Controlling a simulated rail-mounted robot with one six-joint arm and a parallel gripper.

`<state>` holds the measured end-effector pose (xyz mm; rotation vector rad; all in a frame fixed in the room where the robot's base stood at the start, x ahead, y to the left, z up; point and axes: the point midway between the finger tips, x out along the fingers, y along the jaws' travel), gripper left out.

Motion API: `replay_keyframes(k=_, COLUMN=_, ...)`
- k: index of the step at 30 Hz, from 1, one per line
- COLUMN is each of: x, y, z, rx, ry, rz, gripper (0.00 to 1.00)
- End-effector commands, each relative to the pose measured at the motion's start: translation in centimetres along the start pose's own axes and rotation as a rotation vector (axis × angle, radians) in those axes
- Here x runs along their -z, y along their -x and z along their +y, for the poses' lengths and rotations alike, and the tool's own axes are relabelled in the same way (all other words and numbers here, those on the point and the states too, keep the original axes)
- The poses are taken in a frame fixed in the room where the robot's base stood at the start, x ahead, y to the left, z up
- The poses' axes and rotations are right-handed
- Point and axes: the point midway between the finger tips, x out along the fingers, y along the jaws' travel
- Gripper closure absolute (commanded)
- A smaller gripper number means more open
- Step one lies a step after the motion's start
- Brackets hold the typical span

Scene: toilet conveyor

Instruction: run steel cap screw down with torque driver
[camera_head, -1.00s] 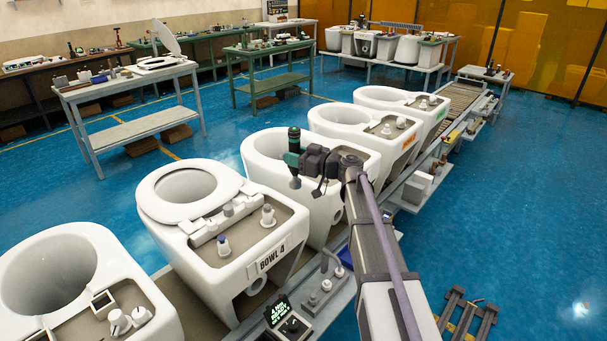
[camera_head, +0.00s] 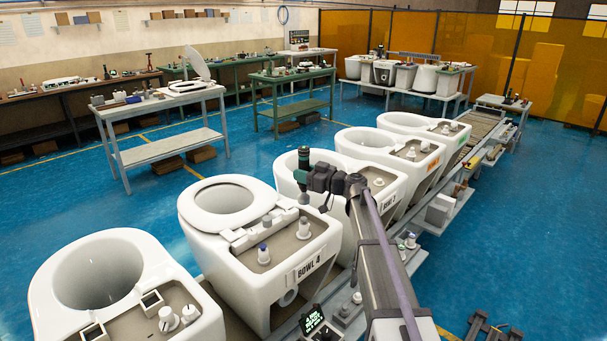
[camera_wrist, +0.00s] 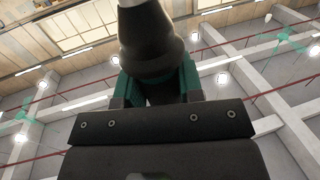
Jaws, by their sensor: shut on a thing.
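My gripper (camera_head: 315,178) is shut on the torque driver (camera_head: 304,160), a dark tool with a green band. It is held upright above the deck of a white toilet bowl. In the wrist view the driver (camera_wrist: 150,45) fills the upper middle, with green and dark grey parts between the jaws (camera_wrist: 155,100) and ceiling behind. I cannot make out the steel cap screw in either view.
BOWL 4 (camera_head: 300,285), with its seat on, stands nearer on the conveyor, with another bowl (camera_head: 60,290) at the front left. More bowls (camera_head: 370,148) stand farther along. A small lit display (camera_head: 312,320) is at the front. Workbenches (camera_head: 165,105) line the back left. The blue floor between is open.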

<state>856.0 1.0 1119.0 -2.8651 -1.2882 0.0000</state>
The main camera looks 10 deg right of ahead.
Motion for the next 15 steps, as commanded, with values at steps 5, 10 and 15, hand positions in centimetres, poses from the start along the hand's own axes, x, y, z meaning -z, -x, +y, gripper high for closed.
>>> replay_keyframes(k=5, x=-1.9, y=0.0, z=0.0, rx=0.000, ry=0.000, rz=0.001, gripper=1.00)
replay_keyframes(k=10, x=-3.6, y=0.0, z=0.0, rx=0.000, ry=0.000, rz=0.001, gripper=1.00)
replay_keyframes(k=15, x=-5.2, y=0.0, z=0.0, rx=0.000, ry=0.000, rz=0.001, gripper=1.00)
